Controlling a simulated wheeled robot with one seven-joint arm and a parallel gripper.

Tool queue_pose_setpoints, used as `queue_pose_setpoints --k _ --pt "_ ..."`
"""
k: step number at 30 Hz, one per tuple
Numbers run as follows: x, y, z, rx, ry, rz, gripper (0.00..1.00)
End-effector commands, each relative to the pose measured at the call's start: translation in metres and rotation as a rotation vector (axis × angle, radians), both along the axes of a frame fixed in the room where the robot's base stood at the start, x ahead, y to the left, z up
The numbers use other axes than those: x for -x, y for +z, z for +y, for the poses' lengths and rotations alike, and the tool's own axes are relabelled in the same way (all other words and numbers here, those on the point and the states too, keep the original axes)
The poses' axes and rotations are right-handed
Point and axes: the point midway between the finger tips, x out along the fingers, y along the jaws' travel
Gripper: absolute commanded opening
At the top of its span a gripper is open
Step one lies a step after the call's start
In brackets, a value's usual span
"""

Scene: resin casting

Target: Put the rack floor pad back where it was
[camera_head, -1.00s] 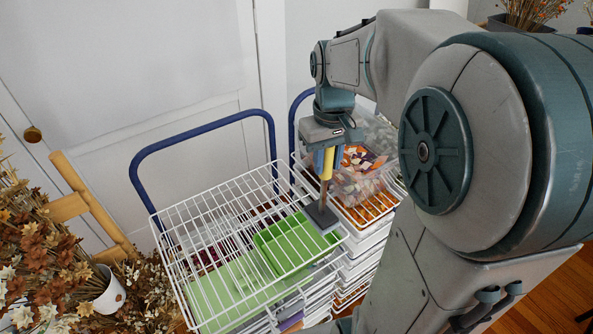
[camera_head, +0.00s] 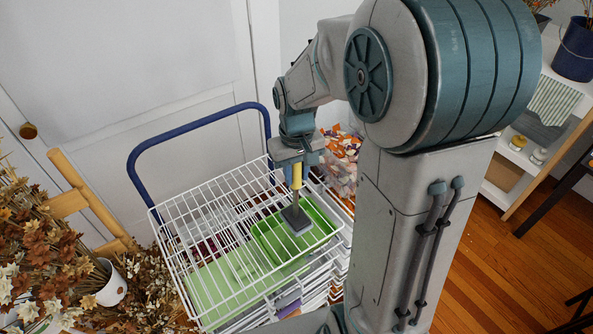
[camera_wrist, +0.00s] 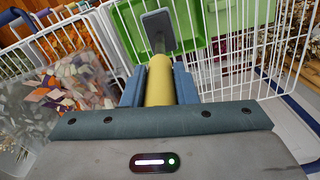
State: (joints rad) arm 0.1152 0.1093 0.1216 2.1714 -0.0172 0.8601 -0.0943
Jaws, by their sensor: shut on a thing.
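My gripper (camera_head: 296,170) is shut on the yellow handle (camera_head: 296,177) of a tool that hangs down and ends in a flat grey square pad (camera_head: 296,219). In the wrist view the yellow handle (camera_wrist: 159,82) sits between my fingers and the grey pad (camera_wrist: 157,24) lies beyond it. The pad is over the right part of the white wire basket (camera_head: 180,205), in front of a bright green tray (camera_head: 325,231). I cannot tell whether it touches anything. A pale green flat sheet (camera_head: 218,292) shows through the basket's wires on the left.
A clear bin of orange and white pieces (camera_head: 343,150) stands behind right of the basket; it also shows in the wrist view (camera_wrist: 75,85). A blue cart handle (camera_head: 195,122) rises behind the basket. Dried flowers (camera_head: 50,235) and a wooden chair (camera_head: 90,195) are left. The wooden floor (camera_head: 480,265) is open at right.

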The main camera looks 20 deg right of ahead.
Motion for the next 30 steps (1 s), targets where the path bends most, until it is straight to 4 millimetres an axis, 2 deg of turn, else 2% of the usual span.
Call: queue_pose_setpoints --k 2,3,5,6,14,18,20,30 --pt "0.0 -0.003 0.0 0.0 0.0 -0.001 0.0" --pt "0.0 -0.004 0.0 0.0 0.0 0.0 0.29" --pt "0.0 -0.003 0.0 0.0 0.0 0.0 0.45" --pt "0.0 -0.003 0.0 0.0 0.0 0.0 0.48" --pt "0.0 -0.002 0.0 0.0 0.0 0.001 0.48" --pt "-0.001 0.007 0.0 0.001 0.0 -0.003 0.48" --pt "-0.001 0.016 0.0 0.001 0.0 -0.004 0.48" --pt "-0.001 0.089 0.0 0.0 0.0 -0.005 0.48"
